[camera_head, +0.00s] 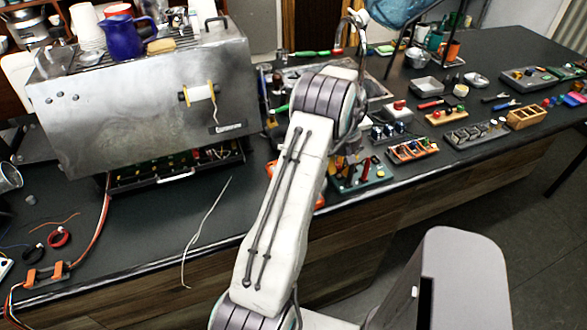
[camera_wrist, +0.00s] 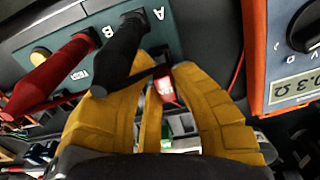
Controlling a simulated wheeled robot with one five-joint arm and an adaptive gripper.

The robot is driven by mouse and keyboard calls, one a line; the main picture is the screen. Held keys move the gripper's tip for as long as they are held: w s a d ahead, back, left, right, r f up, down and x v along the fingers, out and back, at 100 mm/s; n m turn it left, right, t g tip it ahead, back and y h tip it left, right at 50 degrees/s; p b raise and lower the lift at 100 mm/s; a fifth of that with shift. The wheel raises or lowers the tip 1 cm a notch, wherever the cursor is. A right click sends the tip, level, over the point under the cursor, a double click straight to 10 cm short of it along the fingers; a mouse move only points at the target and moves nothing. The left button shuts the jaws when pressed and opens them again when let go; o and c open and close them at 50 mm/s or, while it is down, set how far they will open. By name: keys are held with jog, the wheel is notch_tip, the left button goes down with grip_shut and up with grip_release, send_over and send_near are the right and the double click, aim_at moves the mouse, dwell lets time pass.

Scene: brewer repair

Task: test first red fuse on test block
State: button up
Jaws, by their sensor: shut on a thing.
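My gripper (camera_wrist: 160,82) has yellow fingers closed around a small red fuse (camera_wrist: 167,92) in the wrist view. The fuse is at the edge of the teal test block (camera_wrist: 172,38), and I cannot tell whether it touches contacts. A black probe (camera_wrist: 124,50) stands at the mark A and a red probe (camera_wrist: 60,70) at the mark B. An orange multimeter (camera_wrist: 256,60) at the right shows a reading ending in 0.3 Ω, partly cut off. In the head view the test block (camera_head: 378,180) sits at the counter's front edge, and my arm hides the gripper.
A steel brewer (camera_head: 150,100) stands at the left with an open drawer (camera_head: 180,177) below. An orange rack (camera_head: 412,150), a wooden box (camera_head: 526,116) and several small parts crowd the counter at right. The counter's front left has loose wires and some free room.

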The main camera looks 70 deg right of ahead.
jog(key=o, duration=0.9)
jog(key=shift+c, duration=0.2)
